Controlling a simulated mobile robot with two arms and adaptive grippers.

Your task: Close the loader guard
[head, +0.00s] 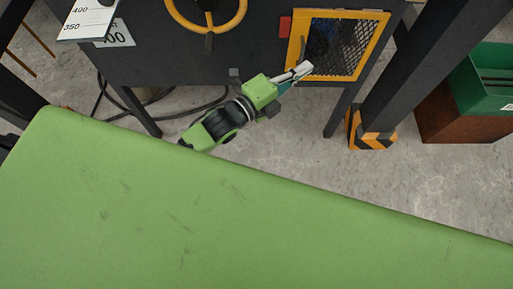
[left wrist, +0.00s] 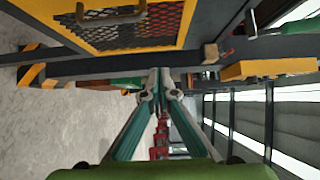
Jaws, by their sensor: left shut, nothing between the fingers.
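The loader guard (head: 343,46) is a yellow-framed panel with dark mesh on the front of a dark machine cabinet. It shows at the upper right of the head view and at the top of the left wrist view (left wrist: 130,30), where a bar handle (left wrist: 111,15) is visible on it. My left gripper (head: 305,68) is shut and empty, its tips by the guard's lower left part in the head view. In the wrist view its fingertips (left wrist: 158,78) are together, below the frame's edge in the picture. Contact cannot be told. My right gripper is not in view.
The dark cabinet (head: 150,62) carries a yellow handwheel (head: 207,10) and a red tag (head: 285,27). A dark post with a striped base (head: 371,130) stands right of it. A green bin (head: 484,80) is at the far right. Cables lie on the concrete floor.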

